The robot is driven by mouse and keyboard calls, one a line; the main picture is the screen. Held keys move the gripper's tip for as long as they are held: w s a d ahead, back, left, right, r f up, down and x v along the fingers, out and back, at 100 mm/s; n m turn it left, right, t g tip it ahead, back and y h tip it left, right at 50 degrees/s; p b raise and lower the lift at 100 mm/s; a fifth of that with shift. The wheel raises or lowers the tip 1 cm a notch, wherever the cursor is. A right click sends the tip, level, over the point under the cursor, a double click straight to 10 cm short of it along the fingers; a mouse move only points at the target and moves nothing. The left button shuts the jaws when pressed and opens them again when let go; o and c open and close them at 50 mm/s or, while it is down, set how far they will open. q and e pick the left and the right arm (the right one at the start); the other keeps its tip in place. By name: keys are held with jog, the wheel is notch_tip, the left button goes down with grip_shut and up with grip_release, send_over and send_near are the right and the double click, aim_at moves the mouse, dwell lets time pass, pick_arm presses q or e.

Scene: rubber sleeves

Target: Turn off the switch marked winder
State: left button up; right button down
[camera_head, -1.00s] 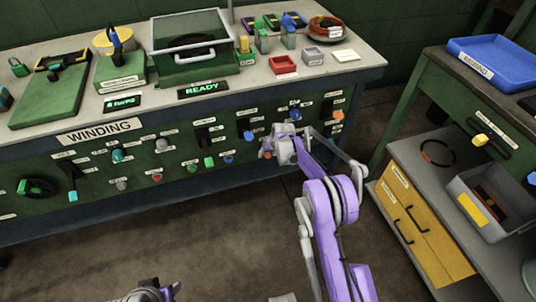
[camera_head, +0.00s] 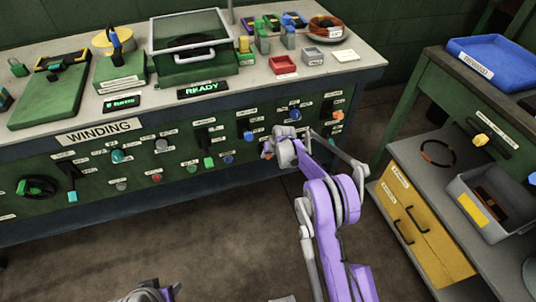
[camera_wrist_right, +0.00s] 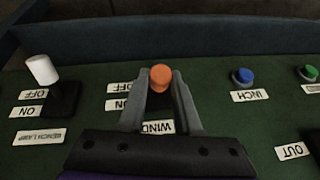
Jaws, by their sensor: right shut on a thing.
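The winder switch has an orange-capped lever (camera_wrist_right: 161,77) in the right wrist view. Its label, partly covered, reads "WIND" upside down. Upside-down OFF and ON labels (camera_wrist_right: 124,88) stand just left of it, and the orange cap is toward the OFF side. My right gripper (camera_wrist_right: 163,85) has a finger on each side of this lever and is shut on it. In the head view my right gripper (camera_head: 269,151) is at the lower right of the green bench panel, mostly hidden by its own wrist. My left gripper (camera_head: 160,293) shows only partly at the bottom edge.
A white-capped bench lamp switch (camera_wrist_right: 42,69) stands left of the gripper in the wrist view. A blue INCH button (camera_wrist_right: 242,76) and a green button (camera_wrist_right: 310,73) are to its right. A side table with a grey bin (camera_head: 493,203) stands at right; the floor between is clear.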

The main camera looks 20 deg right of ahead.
jog(key=shift+s+f+t+b, duration=0.35)
jog(key=shift+f+t+b, duration=0.45)
jog(key=shift+t, duration=0.4)
jog(key=shift+s+f+t+b, duration=0.1)
jog(key=shift+f+t+b, duration=0.6)
jog(key=shift+t, duration=0.5)
jog(key=shift+f+t+b, duration=0.2)
jog(key=shift+f+t, duration=0.05)
jog(key=shift+t, duration=0.4)
jog(key=shift+f+t+b, duration=0.2)
jog(key=shift+t, duration=0.45)
jog(key=shift+n, duration=0.3)
jog(key=c, duration=0.6)
grip_release()
